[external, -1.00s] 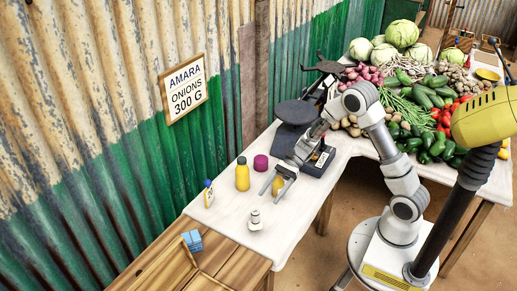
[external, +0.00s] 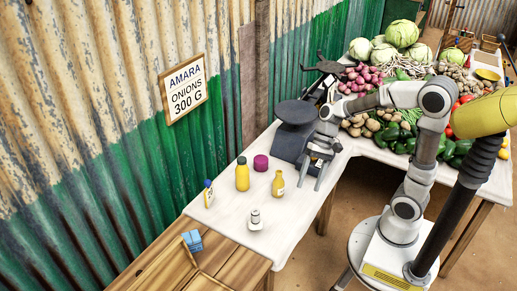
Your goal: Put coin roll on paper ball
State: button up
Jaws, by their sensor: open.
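A small grey cylinder (external: 255,214), likely the coin roll, stands upright at the front of the white tabletop. It appears to rest on a small white lump (external: 256,226), likely the paper ball. Both are too small to identify for certain. My gripper (external: 313,178) is open and empty, with its fingers pointing down beside the dark scale. It is well apart from the grey cylinder, behind it and to the right.
A yellow bottle with a green cap (external: 242,178), a magenta cylinder (external: 261,162) and a smaller yellow bottle (external: 278,184) stand on the table. The dark scale (external: 293,130) is behind them. A blue block (external: 192,241) lies at the wooden crate. Vegetables fill the back right.

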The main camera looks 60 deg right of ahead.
jog(key=s+d+r+n+t+h, duration=0.5)
jog(key=s+d+r+n+h, duration=0.1)
jog(key=s+d+n, duration=0.1)
jog(key=shift+s+d+r+n+t+h, duration=0.3)
jog(key=shift+s+r+n+t+h, duration=0.1)
jog(key=shift+s+n, duration=0.5)
notch_tip(320, 180, up, 16)
jog(key=p, duration=1.5)
jog(key=shift+f+p, duration=0.2)
jog(key=shift+p, duration=0.2)
